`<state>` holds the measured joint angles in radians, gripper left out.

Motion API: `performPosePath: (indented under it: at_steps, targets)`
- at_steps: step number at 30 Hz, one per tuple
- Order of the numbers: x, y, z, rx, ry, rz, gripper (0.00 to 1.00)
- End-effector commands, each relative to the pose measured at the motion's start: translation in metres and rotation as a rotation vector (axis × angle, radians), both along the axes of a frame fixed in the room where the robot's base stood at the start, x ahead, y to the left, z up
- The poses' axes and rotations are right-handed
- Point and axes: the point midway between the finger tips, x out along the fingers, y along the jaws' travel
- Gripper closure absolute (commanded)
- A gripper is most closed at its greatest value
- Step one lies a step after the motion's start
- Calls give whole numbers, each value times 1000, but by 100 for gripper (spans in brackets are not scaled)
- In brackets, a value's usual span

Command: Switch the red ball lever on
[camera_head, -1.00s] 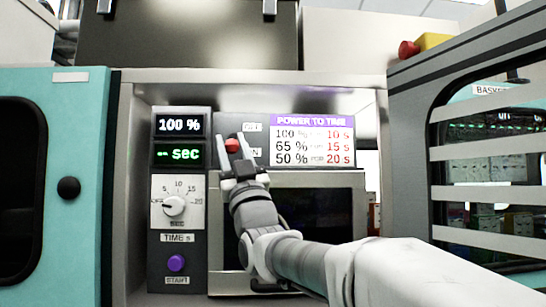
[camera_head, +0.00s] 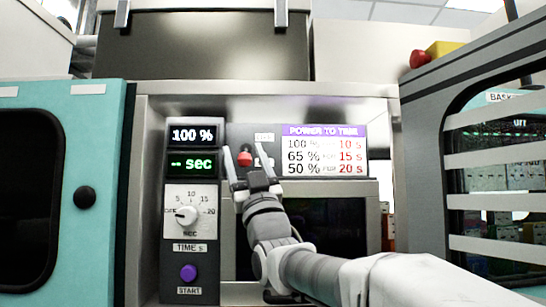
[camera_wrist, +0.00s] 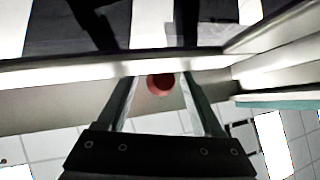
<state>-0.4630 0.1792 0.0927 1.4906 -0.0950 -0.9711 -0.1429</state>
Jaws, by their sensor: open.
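The red ball lever (camera_head: 244,158) sticks out of the grey panel, left of the "POWER TO TIME" chart and beside small labels that are partly covered. The red ball also shows in the wrist view (camera_wrist: 160,84), between the two fingers near their tips. My gripper (camera_head: 246,160) is open, one finger on each side of the ball. I cannot tell whether either finger touches it. The lever's stem is hidden.
A control strip to the left carries two displays, "100 %" and "-- sec" (camera_head: 191,164), a time dial (camera_head: 187,215) and a purple START button (camera_head: 188,273). The power chart (camera_head: 324,150) is close on the right. A dark window (camera_head: 325,225) lies below. Teal cabinets flank the recess.

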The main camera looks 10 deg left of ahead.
Motion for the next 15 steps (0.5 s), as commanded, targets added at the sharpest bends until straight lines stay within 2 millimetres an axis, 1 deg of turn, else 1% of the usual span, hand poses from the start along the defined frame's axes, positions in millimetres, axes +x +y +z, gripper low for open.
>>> performPosePath:
  at_steps: [4,7,11,15]
  targets:
    - [-1,-1,-2,0,0,0,32]
    - [-5,-4,-8,0,1,0,32]
    - [-14,-11,-21,-1,2,0,32]
    - [-26,-20,-40,-2,2,-1,32]
